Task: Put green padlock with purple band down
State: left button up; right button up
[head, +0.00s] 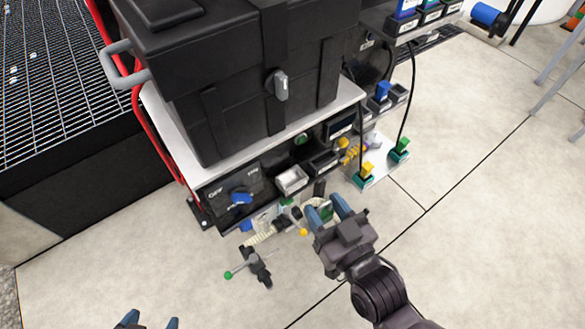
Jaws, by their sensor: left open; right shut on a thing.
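My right gripper (325,205) is low in the middle of the head view, in front of the cart's lower shelf. Its blue fingers are closed around a small green thing (327,213), which appears to be the green padlock. The fingers hide most of it, and I cannot make out a purple band. My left gripper (151,320) shows only its blue fingertips at the bottom edge. They are apart with nothing between them, over bare floor.
A black case (235,100) stands on a white-topped cart (170,125). Below it are a small grey tray (291,179), a blue-handled switch (241,198) and green-and-yellow plugs (365,174). A green-tipped lever valve (257,265) stands left of my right gripper.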

jog(key=b, duration=0.2)
send_near(284, 156)
jog(key=w+r, duration=0.1)
jog(key=w+a+r, duration=0.2)
jog(key=w, duration=0.1)
jog(key=shift+w+r, duration=0.1)
jog(key=shift+r, duration=0.1)
jog(key=shift+w+a, duration=0.3)
jog(key=shift+w, duration=0.25)
notch_tip(284, 156, down, 4)
jog(key=shift+r+b, duration=0.1)
jog(key=shift+b, duration=0.8)
jog(key=shift+w, duration=0.1)
jog(key=shift+r, duration=0.25)
pick_arm(q)
jog(key=shift+w+d+f+m+t, duration=0.15)
jog(key=shift+w+d+m, duration=0.15)
jog(key=shift+w, duration=0.15)
jog(key=shift+w+d+m+t, duration=0.2)
jog(key=shift+w+m, duration=0.1)
jog(key=shift+w, duration=0.1)
pick_arm(e)
jog(key=shift+f, duration=0.2)
jog(key=o, duration=1)
jog(key=shift+r, duration=0.1)
